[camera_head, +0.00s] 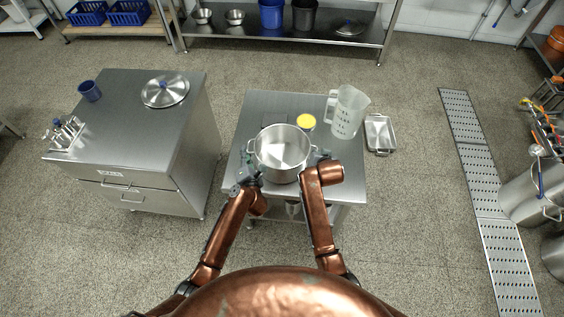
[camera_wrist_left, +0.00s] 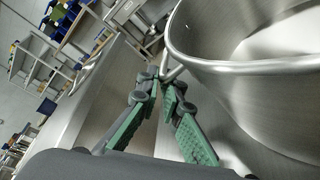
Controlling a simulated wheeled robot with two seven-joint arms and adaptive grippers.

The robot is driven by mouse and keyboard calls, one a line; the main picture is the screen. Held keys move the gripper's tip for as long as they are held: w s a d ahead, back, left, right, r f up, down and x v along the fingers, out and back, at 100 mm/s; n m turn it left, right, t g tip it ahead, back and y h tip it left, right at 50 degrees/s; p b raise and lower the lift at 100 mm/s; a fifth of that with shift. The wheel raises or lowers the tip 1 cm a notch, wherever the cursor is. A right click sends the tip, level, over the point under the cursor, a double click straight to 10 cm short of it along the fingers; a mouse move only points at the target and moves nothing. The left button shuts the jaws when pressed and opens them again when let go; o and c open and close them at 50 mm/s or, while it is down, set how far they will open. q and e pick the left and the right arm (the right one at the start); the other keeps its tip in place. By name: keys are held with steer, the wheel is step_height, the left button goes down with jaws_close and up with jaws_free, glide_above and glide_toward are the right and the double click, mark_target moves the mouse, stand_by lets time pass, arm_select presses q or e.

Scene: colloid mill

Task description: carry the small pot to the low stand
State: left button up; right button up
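The small pot (camera_head: 282,160), a shiny steel pot with two side handles, is upright over the steel table (camera_head: 262,101). I cannot tell whether it rests on the top or is slightly raised. My left gripper (camera_head: 248,168) is at its left handle. In the left wrist view, the green-padded fingertips (camera_wrist_left: 165,86) close on that handle, beside the pot wall (camera_wrist_left: 245,85). My right gripper (camera_head: 321,156) is at the pot's right side, mostly hidden behind my arm. A dark flat square (camera_head: 273,118) shows just behind the pot, partly hidden; I cannot tell whether it is the low stand.
A clear measuring jug (camera_head: 348,112) and a yellow-topped container (camera_head: 306,122) stand behind and right of the pot. A steel tray (camera_head: 380,133) is at the right. A drawer cabinet (camera_head: 135,128) stands left across a gap.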

arm_select(q)
steer(key=o, duration=0.5)
steer(key=shift+d+r, duration=0.15)
steer(key=shift+d, duration=0.3)
arm_select(e)
steer(key=o, duration=0.5)
steer(key=shift+a+r, duration=0.15)
steer(key=shift+a, duration=0.3)
arm_select(q)
steer(key=shift+a, duration=0.1)
arm_select(e)
steer(key=shift+d, duration=0.1)
arm_select(q)
steer(key=shift+a, duration=0.1)
arm_select(e)
steer(key=shift+d, duration=0.1)
arm_select(q)
steer(key=v, duration=1.2)
arm_select(e)
step_height(320, 180, up, 10)
steer(key=shift+f, duration=0.1)
